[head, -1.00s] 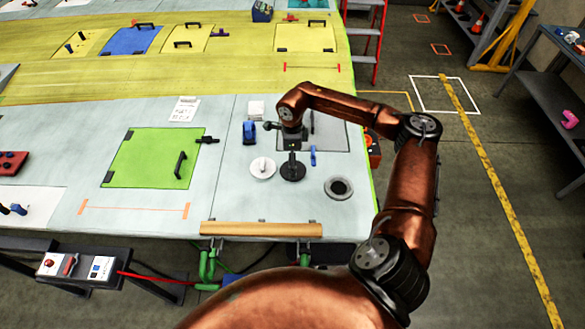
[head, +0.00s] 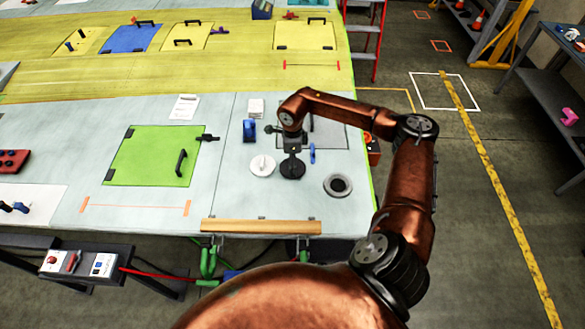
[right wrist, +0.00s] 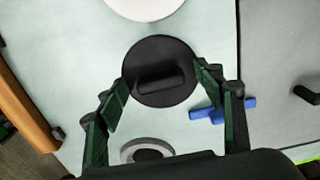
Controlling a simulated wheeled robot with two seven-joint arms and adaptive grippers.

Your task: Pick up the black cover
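The black cover (head: 292,168) is a round disc with a raised bar handle, lying on the pale wing surface beside a white disc. It also shows in the right wrist view (right wrist: 158,92), lying at and just beyond my fingertips. My right gripper (right wrist: 161,80) is open, with one green finger at each side of the cover. Whether the fingers touch it I cannot tell. In the head view my right gripper (head: 291,149) is above the cover's far edge and partly hides it. My left gripper is not in view.
The white disc (head: 262,166) lies just left of the cover. A blue tool (head: 312,153) and a grey ring with a dark centre (head: 338,185) lie to the right. A wooden bar (head: 262,226) runs along the near edge. A blue clamp-like object (head: 249,130) stands behind.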

